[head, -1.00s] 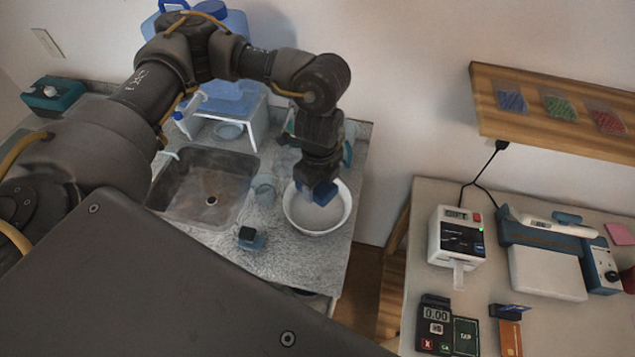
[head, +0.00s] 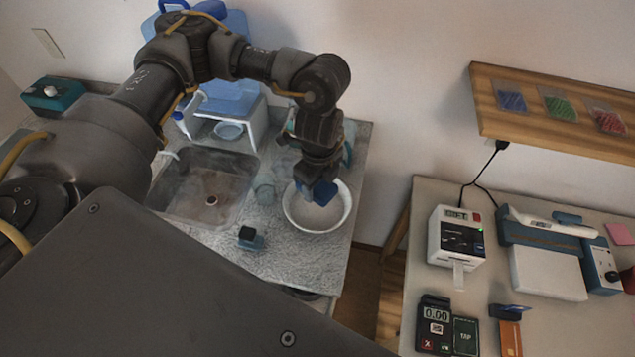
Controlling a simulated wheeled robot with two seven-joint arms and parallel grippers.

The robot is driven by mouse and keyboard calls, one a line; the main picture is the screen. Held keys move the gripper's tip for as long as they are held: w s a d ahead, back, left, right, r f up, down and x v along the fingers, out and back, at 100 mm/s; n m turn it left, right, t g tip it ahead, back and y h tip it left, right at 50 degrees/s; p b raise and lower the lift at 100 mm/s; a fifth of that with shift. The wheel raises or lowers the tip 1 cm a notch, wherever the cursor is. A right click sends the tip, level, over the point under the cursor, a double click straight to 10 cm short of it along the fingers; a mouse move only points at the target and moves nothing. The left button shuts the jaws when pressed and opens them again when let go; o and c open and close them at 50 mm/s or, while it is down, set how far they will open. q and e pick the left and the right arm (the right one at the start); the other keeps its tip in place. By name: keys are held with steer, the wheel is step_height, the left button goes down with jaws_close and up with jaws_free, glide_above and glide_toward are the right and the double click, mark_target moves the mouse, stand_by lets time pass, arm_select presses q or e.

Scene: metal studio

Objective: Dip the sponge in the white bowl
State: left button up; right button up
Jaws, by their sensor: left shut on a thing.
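The white bowl (head: 318,227) stands on the speckled counter, right of the sink, with greyish contents inside. My left gripper (head: 318,190) points down over the bowl's back part. It is shut on a small blue thing (head: 324,194), which looks like the sponge. The blue thing is at or just above the bowl's contents; I cannot tell whether it touches them. The fingertips are mostly hidden by the gripper body and the blue thing. My right gripper does not show.
The sink (head: 205,185) is left of the bowl. A white stand with a blue water container (head: 232,97) is behind. A second table (head: 400,300) holds devices at the right.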

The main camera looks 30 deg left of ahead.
arm_select(q)
steer(key=shift+r, duration=0.1)
steer(key=shift+r+p, duration=0.65)
steer(key=shift+p, duration=0.15)
steer(key=shift+f+b, duration=0.3)
steer(key=shift+f, duration=0.5)
steer(key=shift+r, duration=0.1)
stand_by(0.4)
step_height(320, 180, up, 4)
steer(key=p, duration=0.4)
steer(key=shift+r, duration=0.1)
